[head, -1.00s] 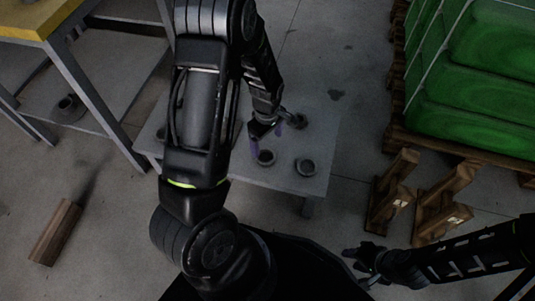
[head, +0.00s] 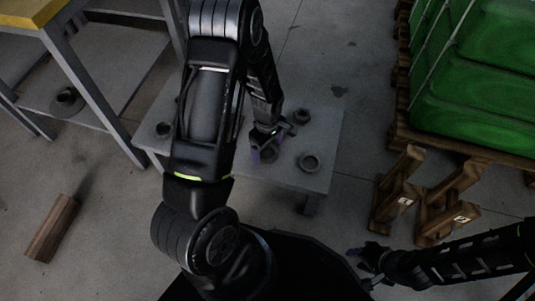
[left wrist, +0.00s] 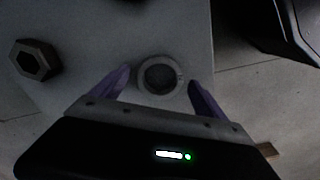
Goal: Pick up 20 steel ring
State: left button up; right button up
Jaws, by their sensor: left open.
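My left gripper (head: 268,146) is open over a low grey table, right above a dark grey ring (head: 269,156) that it partly hides in the head view. In the left wrist view the round ring (left wrist: 143,76) lies flat between the two spread purple fingers (left wrist: 159,86), and I see no finger closed on it. A hexagonal nut-like piece (left wrist: 20,62) lies to the left there. Other ring-like pieces lie on the table, one to the right (head: 309,170) and one farther back (head: 302,116). My right gripper (head: 361,267) hangs at the lower right, away from the table; its jaws are too small to judge.
The grey table (head: 325,135) has another round piece (head: 163,129) at its left. A yellow-topped bench (head: 25,14) stands at the left, with a ring-like part on its lower shelf. Green sacks (head: 480,110) on a pallet and wooden pieces (head: 405,200) stand at the right. A wood block (head: 52,228) lies on the floor.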

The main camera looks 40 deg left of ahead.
pick_arm(q)
jog(key=shift+f, duration=0.35)
dwell(0.3)
jog(key=shift+r, duration=0.1)
jog(key=c, duration=1.8)
